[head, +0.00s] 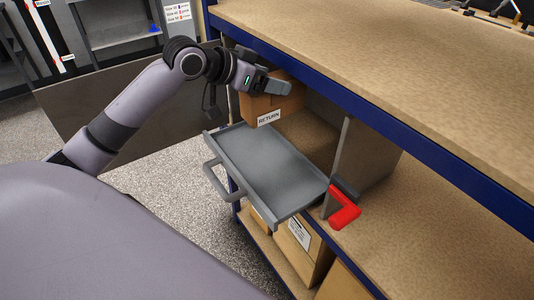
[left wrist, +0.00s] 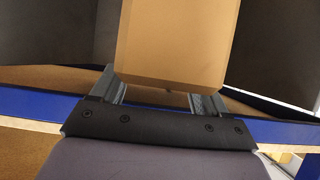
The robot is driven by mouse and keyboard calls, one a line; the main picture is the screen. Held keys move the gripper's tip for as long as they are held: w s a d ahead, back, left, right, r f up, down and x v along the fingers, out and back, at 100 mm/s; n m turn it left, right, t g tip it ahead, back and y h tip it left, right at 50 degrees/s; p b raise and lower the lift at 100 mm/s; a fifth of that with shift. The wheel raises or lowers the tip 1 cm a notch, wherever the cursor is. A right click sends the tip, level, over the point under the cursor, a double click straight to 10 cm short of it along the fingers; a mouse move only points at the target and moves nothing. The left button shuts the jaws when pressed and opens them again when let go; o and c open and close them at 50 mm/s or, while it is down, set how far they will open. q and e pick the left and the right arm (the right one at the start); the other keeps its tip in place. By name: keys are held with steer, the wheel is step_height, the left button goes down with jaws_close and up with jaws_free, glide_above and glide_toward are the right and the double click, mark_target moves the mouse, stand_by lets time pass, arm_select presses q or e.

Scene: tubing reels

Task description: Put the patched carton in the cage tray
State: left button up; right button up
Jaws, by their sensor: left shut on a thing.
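A brown carton (head: 283,106) with a white "RETURN" label sits at the mouth of the shelf compartment, by the back left end of the tray. My left gripper (head: 274,87) is shut on its upper part. In the left wrist view the carton (left wrist: 178,45) stands between the two fingers (left wrist: 162,99); its visible face is plain, and I see no clear patch in either view. The grey tray (head: 265,172) is pulled out, flat and empty, with a handle on its left side. I cannot tell whether the carton touches the surface below. My right gripper is out of view.
A wide grey panel (head: 100,100) stands open at the left. A red angled handle (head: 343,208) sits right of the tray by a divider. The blue-edged worktop (head: 400,60) overhangs the compartment. Larger cartons (head: 298,248) stand on the shelf below.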

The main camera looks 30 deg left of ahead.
arm_select(q)
step_height(320, 180, down, 19)
steer(key=shift+r+b, duration=0.1)
steer(key=shift+b, duration=0.4)
steer(key=o, duration=1.4)
steer(key=shift+v, duration=6.05)
